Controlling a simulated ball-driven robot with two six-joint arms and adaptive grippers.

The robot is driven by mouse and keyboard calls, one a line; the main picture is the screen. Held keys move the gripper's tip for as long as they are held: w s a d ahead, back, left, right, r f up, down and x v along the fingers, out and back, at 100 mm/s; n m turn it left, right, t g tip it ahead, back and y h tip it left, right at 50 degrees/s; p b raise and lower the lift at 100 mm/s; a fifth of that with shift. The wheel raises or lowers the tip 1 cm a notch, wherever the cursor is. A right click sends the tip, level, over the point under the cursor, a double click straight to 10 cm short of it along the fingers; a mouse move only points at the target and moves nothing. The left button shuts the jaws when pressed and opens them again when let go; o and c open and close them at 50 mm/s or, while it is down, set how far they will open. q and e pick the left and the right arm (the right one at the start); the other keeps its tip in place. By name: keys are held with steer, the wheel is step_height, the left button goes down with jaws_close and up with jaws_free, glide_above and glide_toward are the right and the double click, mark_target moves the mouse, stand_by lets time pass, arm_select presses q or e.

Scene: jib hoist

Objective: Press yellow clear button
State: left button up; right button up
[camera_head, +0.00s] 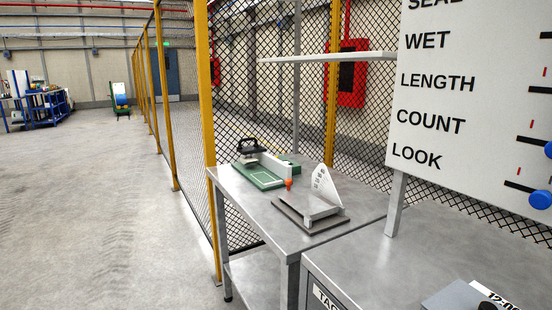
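No yellow clear button shows in the head view. A grey device (455,297) with a white label or display (496,295) reading about "12:00" sits on the near metal cabinet at the bottom right, cut off by the frame edge. Whether it carries a button cannot be seen. Neither of my grippers is in view.
A white board (440,95) lists WET, LENGTH, COUNT and LOOK, with blue knobs (540,199) at its right. Mesh fence (230,110) stands behind. Floor at left is clear.

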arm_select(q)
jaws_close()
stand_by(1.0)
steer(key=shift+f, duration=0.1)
